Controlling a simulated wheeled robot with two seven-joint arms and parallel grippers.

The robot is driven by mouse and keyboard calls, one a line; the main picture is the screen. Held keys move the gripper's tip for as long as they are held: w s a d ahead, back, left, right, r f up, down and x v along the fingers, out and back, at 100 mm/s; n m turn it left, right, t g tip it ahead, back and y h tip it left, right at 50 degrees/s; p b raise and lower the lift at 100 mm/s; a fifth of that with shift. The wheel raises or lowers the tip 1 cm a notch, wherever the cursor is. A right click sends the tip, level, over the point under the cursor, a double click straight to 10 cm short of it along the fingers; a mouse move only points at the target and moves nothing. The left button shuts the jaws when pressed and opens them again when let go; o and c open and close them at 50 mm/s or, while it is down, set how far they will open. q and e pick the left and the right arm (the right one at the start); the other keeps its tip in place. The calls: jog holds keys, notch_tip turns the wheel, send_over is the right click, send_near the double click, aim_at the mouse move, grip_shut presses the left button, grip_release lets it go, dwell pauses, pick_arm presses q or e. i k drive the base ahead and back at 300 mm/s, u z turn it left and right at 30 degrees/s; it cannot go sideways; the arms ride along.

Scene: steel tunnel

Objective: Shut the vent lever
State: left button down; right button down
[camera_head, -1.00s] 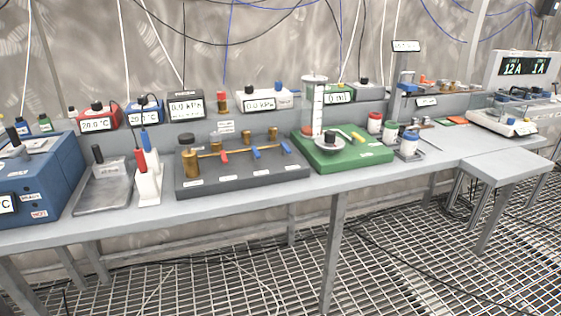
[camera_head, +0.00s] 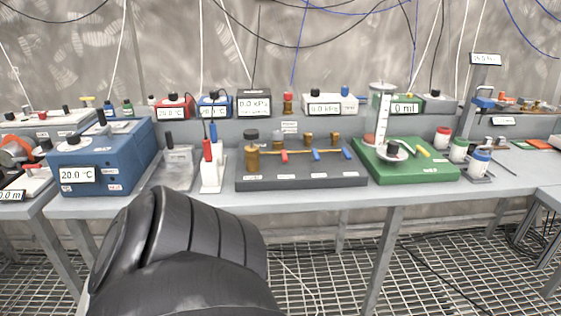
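A dark grey board (camera_head: 300,179) on the bench carries a brass pipe line (camera_head: 300,150) with small levers. One lever is red (camera_head: 284,156); to its right are a blue lever (camera_head: 317,154) and another blue lever (camera_head: 348,153). The labels are too small to read, so I cannot tell which is the vent lever or how each is set. A brass cylinder with a black knob (camera_head: 251,155) stands at the board's left end. A black ribbed link of my arm rises in the lower left foreground. Neither gripper shows.
A white stand with red and blue probes (camera_head: 211,176) and a blue box (camera_head: 100,158) are left of the board. A green base with a clear cylinder (camera_head: 405,170) is right of it. A pressure box (camera_head: 254,103) reads 0.0 kPa behind. A bare bench strip (camera_head: 310,198) runs in front.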

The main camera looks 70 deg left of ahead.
aim_at(284, 157)
jog(key=i, duration=0.9)
jog(key=u, duration=1.4)
